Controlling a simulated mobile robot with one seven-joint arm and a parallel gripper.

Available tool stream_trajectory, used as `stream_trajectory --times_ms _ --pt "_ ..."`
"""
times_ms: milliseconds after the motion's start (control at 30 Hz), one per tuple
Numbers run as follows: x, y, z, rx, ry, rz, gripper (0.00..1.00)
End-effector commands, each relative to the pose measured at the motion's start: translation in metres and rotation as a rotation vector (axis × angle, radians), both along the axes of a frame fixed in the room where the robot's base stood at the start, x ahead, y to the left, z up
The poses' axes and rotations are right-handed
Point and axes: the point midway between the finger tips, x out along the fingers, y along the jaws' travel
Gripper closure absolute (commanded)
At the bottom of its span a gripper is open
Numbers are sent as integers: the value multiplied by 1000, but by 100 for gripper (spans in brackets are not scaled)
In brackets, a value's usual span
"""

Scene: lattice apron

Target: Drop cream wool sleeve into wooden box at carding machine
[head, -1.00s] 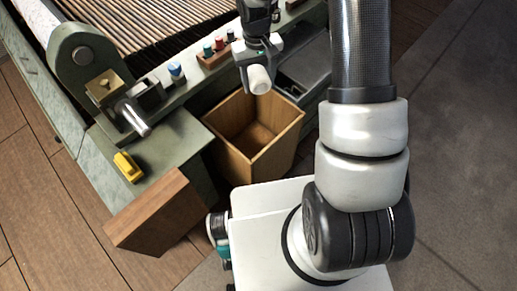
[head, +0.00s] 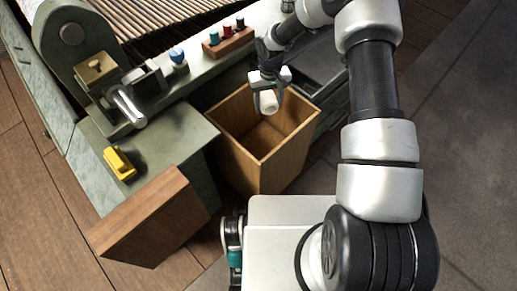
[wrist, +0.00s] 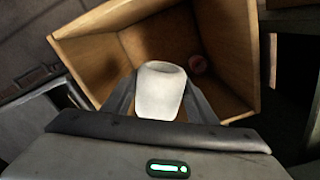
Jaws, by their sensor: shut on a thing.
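The cream wool sleeve (head: 268,102) is a short, pale, hollow cylinder. My gripper (head: 266,92) is shut on it and holds it over the back part of the opening of the wooden box (head: 285,162). In the wrist view the sleeve (wrist: 160,90) sits between the two dark fingers, with the open box (wrist: 228,45) beyond it.
The green carding machine (head: 165,140) stands left of the box, with a yellow block (head: 119,163) on its ledge. A rack of coloured pegs (head: 228,40) is behind. A closed wooden box or block (head: 150,218) stands at front left. Grey floor (head: 465,130) is clear at right.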

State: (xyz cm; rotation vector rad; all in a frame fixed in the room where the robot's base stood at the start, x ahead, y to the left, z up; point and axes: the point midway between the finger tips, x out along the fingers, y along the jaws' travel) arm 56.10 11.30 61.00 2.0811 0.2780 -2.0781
Motion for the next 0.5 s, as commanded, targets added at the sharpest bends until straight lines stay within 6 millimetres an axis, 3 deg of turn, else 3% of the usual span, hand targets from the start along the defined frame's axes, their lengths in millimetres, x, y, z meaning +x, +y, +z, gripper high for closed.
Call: stream_trajectory --times_ms 33,233,500 --pt "0 0 -11 1 1 0 60" --pt "-1 0 -33 0 2 0 60" --pt "0 0 -40 0 1 0 60"
